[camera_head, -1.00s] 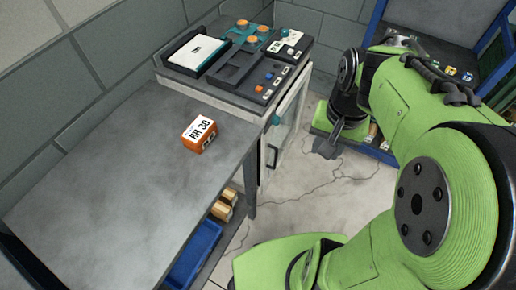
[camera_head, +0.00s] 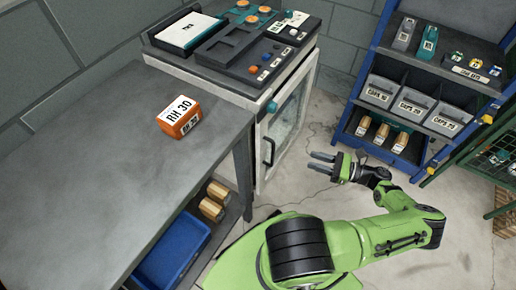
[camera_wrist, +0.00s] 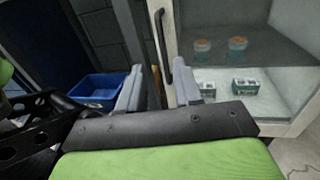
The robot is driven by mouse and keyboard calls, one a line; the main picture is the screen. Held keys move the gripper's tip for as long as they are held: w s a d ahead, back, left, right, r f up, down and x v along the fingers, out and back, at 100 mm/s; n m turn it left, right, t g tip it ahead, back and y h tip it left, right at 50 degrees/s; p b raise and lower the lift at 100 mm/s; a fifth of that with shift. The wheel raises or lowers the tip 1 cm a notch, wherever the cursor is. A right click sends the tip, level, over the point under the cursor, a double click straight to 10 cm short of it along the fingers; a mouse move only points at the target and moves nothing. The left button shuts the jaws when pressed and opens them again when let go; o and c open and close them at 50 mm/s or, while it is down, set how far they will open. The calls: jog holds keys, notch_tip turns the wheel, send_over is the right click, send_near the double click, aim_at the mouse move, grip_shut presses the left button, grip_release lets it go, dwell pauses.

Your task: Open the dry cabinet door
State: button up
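The dry cabinet (camera_head: 262,78) stands at the end of the grey table, with black equipment on top. Its white-framed glass door (camera_head: 288,118) looks shut. A dark vertical handle (camera_head: 268,152) sits on the door's near side; it also shows in the wrist view (camera_wrist: 162,45), upright at the left of the glass. Behind the glass are jars (camera_wrist: 237,46) and small boxes (camera_wrist: 250,85). My gripper (camera_head: 322,162) is open and empty, to the right of the handle and apart from it. In the wrist view its two fingers (camera_wrist: 158,90) point towards the handle area.
The grey table (camera_head: 90,150) carries an orange RH 30 box (camera_head: 178,117). Under it are a blue bin (camera_head: 172,252) and wooden-looking pieces (camera_head: 213,201). A blue shelf rack (camera_head: 360,85) with grey bins stands at right. Cracked floor before the door is clear except for my arm.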

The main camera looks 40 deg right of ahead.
aim_at(273, 148)
jog(key=b+x, duration=0.1)
jog(key=x, duration=0.6)
jog(key=b+x, duration=0.1)
jog(key=x, duration=0.7)
jog(key=shift+w+r, duration=0.15)
jog(key=shift+w, duration=0.2)
grip_shut()
